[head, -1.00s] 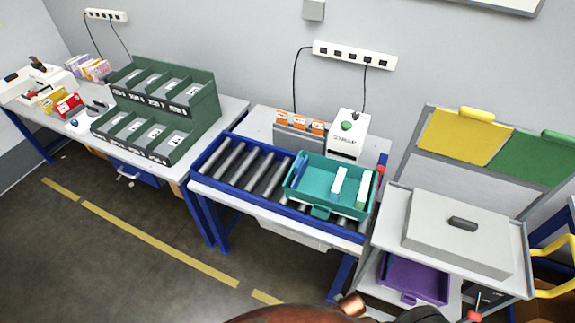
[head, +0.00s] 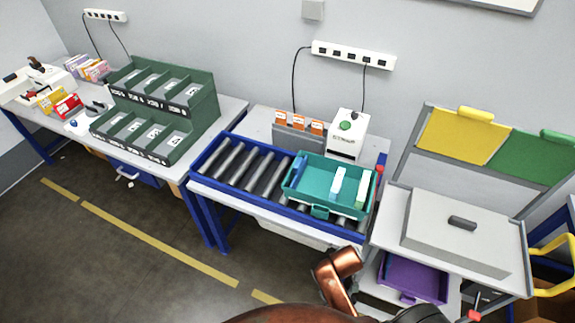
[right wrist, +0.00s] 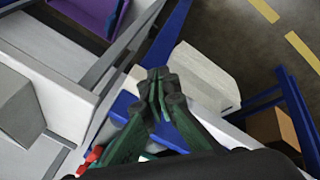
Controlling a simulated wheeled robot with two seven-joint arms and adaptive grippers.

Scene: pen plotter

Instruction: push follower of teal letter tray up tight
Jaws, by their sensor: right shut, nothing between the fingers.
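The teal letter tray (head: 318,209) sits at the right end of the roller conveyor in the head view. Two pale upright pieces, one near the middle (head: 337,183) and one at the right (head: 362,190), stand inside it with a gap between them. A blue piece lies along the tray's left inner side. I cannot tell which piece is the follower. In the right wrist view my right gripper (right wrist: 157,80) is shut and empty, its dark green fingers together over the bench edge. The tray is not clearly visible there. My left gripper is not in view.
The blue-framed roller conveyor (head: 225,188) has bare rollers left of the tray. A white machine (head: 347,135) stands behind the tray. A grey-lidded trolley (head: 460,235) is close on the right, with a purple tray (head: 413,280) on its lower shelf. A green sorter (head: 190,100) stands left.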

